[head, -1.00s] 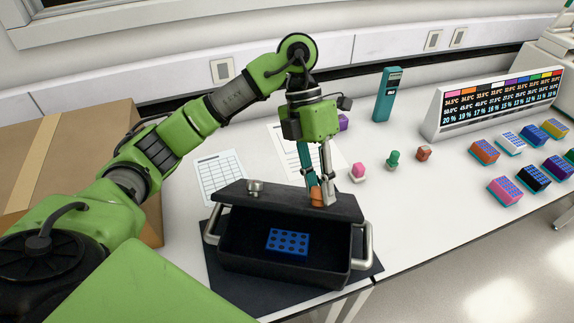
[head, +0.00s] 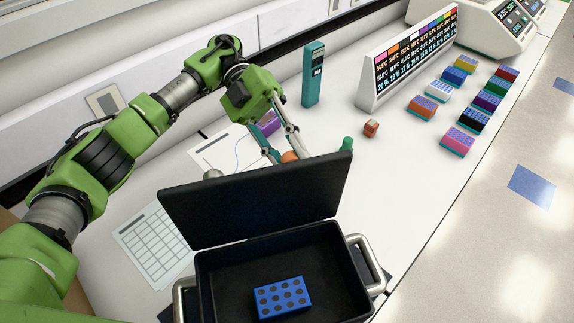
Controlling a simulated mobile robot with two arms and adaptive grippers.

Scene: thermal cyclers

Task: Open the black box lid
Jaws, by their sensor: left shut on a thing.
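The black box (head: 225,268) stands open in the lower middle of the head view. Its lid (head: 258,203) is raised and stands steeply along the box's far side. My left gripper (head: 284,158) is behind the lid's upper edge, with its fingers around an orange knob-like piece (head: 290,156). The fingertips and the lower part of this piece are hidden by the lid. A blue block with dark holes (head: 282,297) lies inside the box. My right gripper is not in view.
Metal handles flank the box; the right one (head: 366,262) is clear. A printed sheet (head: 155,243) lies to the left. A teal device (head: 313,75), a display panel (head: 410,60) and a small red piece (head: 371,128) stand behind. Several coloured blocks sit to the right.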

